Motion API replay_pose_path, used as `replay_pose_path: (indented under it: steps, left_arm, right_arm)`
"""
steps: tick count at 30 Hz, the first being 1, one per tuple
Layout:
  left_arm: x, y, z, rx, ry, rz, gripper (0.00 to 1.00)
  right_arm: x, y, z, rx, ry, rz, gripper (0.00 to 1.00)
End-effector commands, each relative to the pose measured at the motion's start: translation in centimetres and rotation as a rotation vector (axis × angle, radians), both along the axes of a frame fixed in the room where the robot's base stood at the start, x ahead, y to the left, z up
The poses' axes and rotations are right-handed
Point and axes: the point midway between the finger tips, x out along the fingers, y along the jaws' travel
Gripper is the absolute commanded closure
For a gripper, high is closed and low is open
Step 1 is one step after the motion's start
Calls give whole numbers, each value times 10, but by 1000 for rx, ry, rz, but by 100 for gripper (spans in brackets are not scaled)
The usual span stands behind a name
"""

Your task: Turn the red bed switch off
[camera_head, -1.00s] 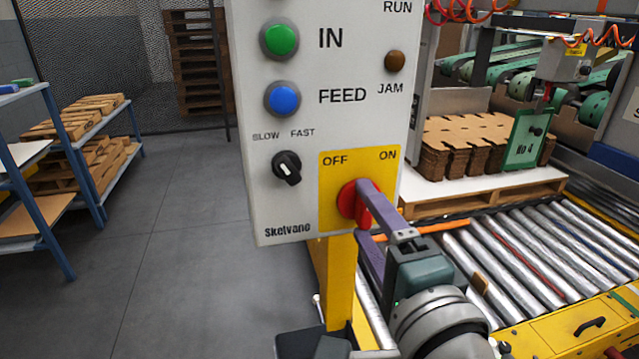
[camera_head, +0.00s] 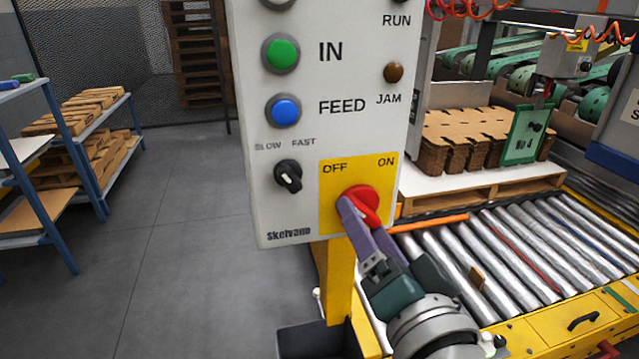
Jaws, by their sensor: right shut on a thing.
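The red bed switch (camera_head: 364,194) is a rotary knob on the yellow plate (camera_head: 329,205) at the lower right of the control panel, below the printed words OFF and ON. My left gripper is not in view.
The panel (camera_head: 345,60) also carries a green IN button (camera_head: 281,54), a blue FEED button (camera_head: 283,110), a brown JAM lamp (camera_head: 393,72) and a black SLOW/FAST knob (camera_head: 288,175). A roller conveyor (camera_head: 510,260) lies to the right. Open floor lies left.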

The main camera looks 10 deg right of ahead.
Motion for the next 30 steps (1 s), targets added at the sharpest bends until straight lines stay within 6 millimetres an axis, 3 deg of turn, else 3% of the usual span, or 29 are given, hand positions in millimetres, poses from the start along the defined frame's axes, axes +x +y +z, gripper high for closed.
replay_pose_path:
  steps: [17,18,26,30]
  left_arm:
    - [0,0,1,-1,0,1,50]
    - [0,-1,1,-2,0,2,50]
    - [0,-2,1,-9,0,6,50]
    - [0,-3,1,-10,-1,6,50]
  right_arm:
    - [0,0,0,-38,-3,-1,86]
    - [0,0,0,-38,-3,-1,29]
    - [0,0,0,-36,-2,-1,0]
    - [0,0,0,-35,-2,-1,0]
